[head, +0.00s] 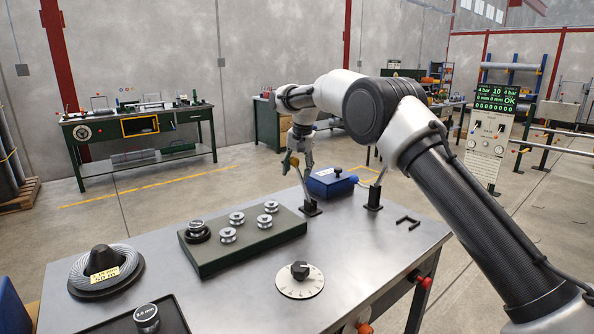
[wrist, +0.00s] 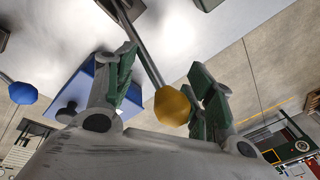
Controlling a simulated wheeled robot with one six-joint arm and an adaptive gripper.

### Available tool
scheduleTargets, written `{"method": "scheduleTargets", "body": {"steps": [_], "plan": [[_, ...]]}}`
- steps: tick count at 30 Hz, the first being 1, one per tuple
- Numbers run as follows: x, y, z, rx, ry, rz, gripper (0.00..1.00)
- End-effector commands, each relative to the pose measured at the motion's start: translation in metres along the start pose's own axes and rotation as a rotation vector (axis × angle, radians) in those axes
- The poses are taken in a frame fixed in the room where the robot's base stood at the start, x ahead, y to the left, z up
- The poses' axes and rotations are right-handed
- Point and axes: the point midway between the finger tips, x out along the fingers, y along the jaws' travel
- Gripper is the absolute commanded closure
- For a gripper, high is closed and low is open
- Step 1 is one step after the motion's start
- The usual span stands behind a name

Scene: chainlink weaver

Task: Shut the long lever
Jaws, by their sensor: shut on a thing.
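Two levers stand on black bases at the table's far edge. The yellow-knobbed lever (head: 305,190) rises from the left base, tilted up to the left toward my gripper (head: 297,166). In the wrist view its grey rod (wrist: 149,62) and yellow knob (wrist: 172,106) lie between the fingers of my gripper (wrist: 165,80), which is shut on this lever. The exact contact is hard to see. A blue knob (wrist: 22,92) shows at the wrist view's left. I cannot tell which lever is longer.
A blue box (head: 330,184) with a black knob sits behind the levers. A green block with several metal spools (head: 245,243), a wire coil (head: 107,282) and a dial (head: 300,284) occupy the steel table (head: 365,255). A black bracket (head: 408,222) lies at right.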

Motion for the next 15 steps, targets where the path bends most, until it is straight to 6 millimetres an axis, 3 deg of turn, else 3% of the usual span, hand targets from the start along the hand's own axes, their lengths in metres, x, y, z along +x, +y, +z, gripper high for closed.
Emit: {"method": "scheduleTargets", "body": {"steps": [9, 15], "plan": [[-0.068, -0.001, 0.0, 0.0, 0.005, -0.005, 0.68], [-0.103, -0.001, -0.001, 0.0, 0.005, -0.005, 0.68]]}}
